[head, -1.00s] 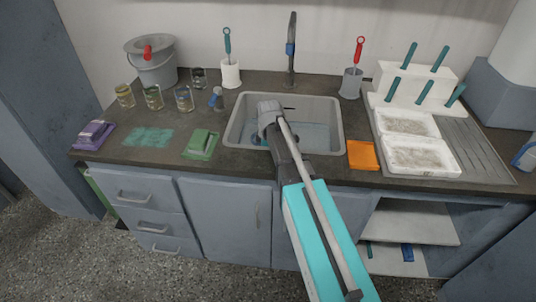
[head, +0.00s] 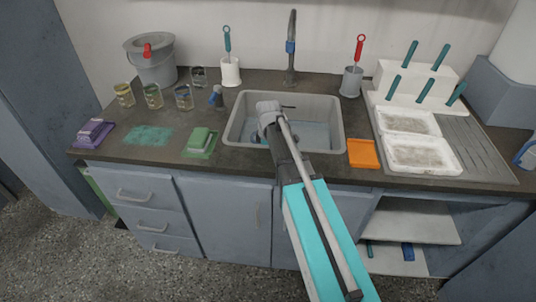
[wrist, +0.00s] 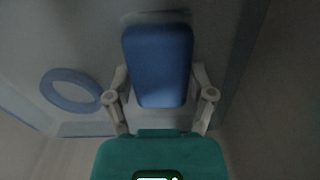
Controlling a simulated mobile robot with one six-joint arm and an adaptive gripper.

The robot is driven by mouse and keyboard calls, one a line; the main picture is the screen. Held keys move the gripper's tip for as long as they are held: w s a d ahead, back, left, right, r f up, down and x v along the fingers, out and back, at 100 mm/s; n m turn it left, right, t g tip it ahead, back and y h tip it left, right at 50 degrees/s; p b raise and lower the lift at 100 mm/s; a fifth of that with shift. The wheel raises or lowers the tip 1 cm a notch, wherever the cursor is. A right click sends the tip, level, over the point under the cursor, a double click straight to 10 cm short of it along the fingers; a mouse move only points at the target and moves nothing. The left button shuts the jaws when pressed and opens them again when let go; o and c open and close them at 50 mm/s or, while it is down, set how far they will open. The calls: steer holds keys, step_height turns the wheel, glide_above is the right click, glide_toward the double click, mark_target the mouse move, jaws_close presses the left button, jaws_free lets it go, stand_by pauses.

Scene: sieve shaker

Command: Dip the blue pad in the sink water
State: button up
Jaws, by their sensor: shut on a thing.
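The sink (head: 338,118) is set in the middle of the counter, with bluish water (head: 316,134) low in its basin. My arm reaches over the sink's front edge and its end points down into the basin. In the head view the arm hides my gripper's fingers and the pad. In the wrist view my gripper (wrist: 160,82) is shut on the blue pad (wrist: 158,62), with one finger on each side. The pad is over the basin floor, beside a blue ring (wrist: 70,90) that looks like the drain. I cannot tell whether the pad touches the water.
A tap (head: 291,50) stands behind the sink. A green pad (head: 200,138), a purple pad (head: 93,132), glass jars (head: 153,97) and a grey bucket (head: 153,68) are to the left.

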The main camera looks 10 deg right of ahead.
steer(key=shift+r, duration=0.15)
step_height(320, 180, up, 20)
steer(key=p, duration=2)
